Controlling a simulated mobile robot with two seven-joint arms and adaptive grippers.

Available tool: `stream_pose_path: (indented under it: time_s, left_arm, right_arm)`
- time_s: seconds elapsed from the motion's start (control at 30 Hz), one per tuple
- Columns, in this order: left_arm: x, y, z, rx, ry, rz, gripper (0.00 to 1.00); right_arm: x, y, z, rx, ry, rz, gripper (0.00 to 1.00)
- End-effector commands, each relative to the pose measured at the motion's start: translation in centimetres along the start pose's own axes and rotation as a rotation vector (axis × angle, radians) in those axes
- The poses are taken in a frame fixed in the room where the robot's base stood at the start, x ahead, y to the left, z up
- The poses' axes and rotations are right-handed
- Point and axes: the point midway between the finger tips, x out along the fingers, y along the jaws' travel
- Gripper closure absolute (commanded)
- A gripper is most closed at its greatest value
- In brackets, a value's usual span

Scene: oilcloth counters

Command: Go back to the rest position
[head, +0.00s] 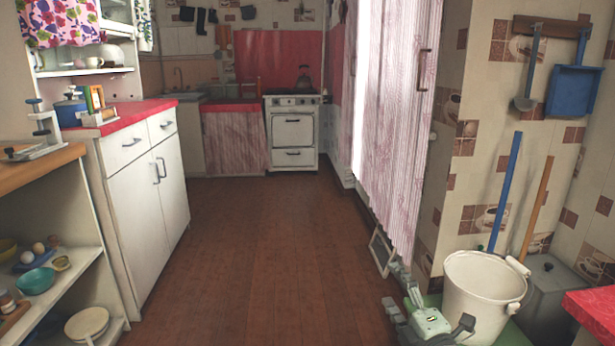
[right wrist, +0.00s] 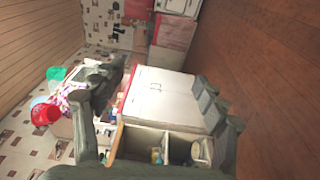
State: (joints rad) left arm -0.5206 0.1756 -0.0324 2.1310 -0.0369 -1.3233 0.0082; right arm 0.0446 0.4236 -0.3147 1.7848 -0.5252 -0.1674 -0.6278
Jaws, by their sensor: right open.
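My right gripper (head: 394,289) is low in the head view, right of centre, over the floor and just left of the white bucket (head: 472,295). Its fingers are apart with nothing between them. In the right wrist view its two dark fingers (right wrist: 160,82) stand wide apart, with the white cabinet showing between them, farther off. My left gripper is in neither view.
The wooden floor (head: 250,240) is clear down the middle to the white stove (head: 293,130). A white cabinet with a red top (head: 140,112) and open shelves (head: 75,265) line the left. A red counter corner (head: 595,305) juts in.

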Motion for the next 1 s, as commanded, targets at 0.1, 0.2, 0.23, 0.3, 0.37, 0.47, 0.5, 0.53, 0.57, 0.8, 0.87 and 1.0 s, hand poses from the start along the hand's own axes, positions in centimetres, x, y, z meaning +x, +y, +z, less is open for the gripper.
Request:
stream_pose_path:
  time_s: [0.1, 0.2, 0.23, 0.3, 0.37, 0.47, 0.5, 0.53, 0.57, 0.8, 0.87, 1.0]
  left_arm:
    - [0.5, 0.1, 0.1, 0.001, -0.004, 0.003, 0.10]
    - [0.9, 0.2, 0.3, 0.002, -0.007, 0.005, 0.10]
    - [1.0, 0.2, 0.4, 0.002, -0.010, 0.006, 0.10]
    - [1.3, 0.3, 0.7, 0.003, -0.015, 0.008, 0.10]
    - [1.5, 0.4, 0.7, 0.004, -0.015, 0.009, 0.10]
    - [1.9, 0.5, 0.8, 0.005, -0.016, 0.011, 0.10]
    - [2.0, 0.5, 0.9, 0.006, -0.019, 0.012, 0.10]
    - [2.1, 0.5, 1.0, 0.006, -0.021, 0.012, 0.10]
    - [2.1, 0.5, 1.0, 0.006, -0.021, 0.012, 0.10]
    - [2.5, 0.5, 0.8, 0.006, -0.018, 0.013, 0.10]
    - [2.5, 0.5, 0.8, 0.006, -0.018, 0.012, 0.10]
    - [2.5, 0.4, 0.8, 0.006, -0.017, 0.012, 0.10]
  right_arm:
    - [-4.9, -7.2, 3.2, 0.347, -0.238, -0.204, 0.27]
    - [-10.0, -12.8, 4.6, 0.589, -0.429, -0.356, 0.27]
    - [-11.7, -14.4, 4.8, 0.655, -0.488, -0.400, 0.27]
    - [-15.9, -17.8, 4.9, 0.800, -0.622, -0.497, 0.27]
    - [-19.6, -20.3, 4.5, 0.911, -0.735, -0.575, 0.27]
    - [-25.4, -23.4, 3.5, 1.059, -0.908, -0.688, 0.27]
    - [-27.4, -24.2, 3.0, 1.104, -0.967, -0.726, 0.27]
    - [-28.8, -24.7, 2.7, 1.134, -1.008, -0.750, 0.27]
    - [-30.0, -25.1, 2.3, 1.161, -1.045, -0.772, 0.27]
    - [-34.6, -26.4, 0.9, 1.250, -1.187, -0.853, 0.27]
    - [-34.7, -26.5, 0.9, 1.251, -1.191, -0.856, 0.27]
    - [-34.6, -26.5, 0.9, 1.249, -1.189, -0.855, 0.27]
